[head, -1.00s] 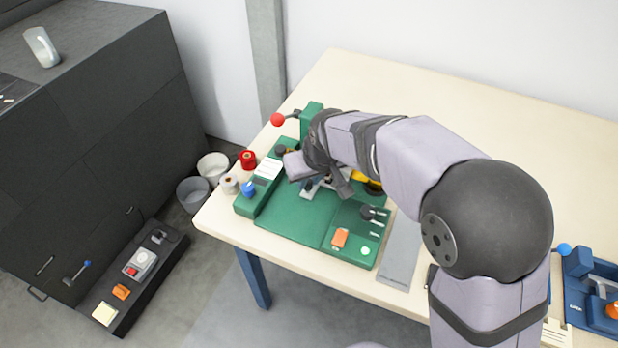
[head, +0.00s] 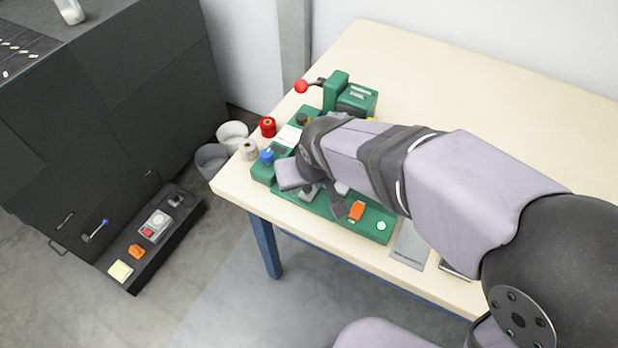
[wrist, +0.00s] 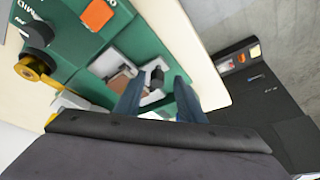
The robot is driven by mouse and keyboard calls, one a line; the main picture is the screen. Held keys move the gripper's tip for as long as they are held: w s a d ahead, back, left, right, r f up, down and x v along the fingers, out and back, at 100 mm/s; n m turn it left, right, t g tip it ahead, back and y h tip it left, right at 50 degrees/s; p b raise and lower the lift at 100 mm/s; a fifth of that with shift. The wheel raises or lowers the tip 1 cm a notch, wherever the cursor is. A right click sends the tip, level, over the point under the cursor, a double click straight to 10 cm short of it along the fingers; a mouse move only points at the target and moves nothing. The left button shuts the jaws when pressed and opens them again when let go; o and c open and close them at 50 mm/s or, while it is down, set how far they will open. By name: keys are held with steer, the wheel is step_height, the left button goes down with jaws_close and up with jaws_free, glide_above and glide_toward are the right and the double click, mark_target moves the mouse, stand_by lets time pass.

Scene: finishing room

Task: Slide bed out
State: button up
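The green machine (head: 378,224) sits on the near left corner of the table. Its pale grey bed (head: 309,192) lies low on the green base, mostly hidden under my arm. In the wrist view the bed (wrist: 108,62) shows as a light plate with a brown patch and a black knob (wrist: 155,78). My gripper (wrist: 160,88) has its two blue-grey fingers apart, one on each side of the knob. A gap seems to show between knob and fingers; contact cannot be made out. The fingertips are hidden in the head view.
A red-knobbed lever (head: 301,86) stands at the back of the machine. Red (head: 268,127) and grey (head: 248,149) spools and a blue knob (head: 267,156) are at its left. An orange switch (head: 356,210) is at front right. Two bins (head: 212,160) stand beside the table.

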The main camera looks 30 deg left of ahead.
steer(key=shift+r, duration=0.1)
steer(key=v, duration=0.7)
stand_by(0.4)
stand_by(0.4)
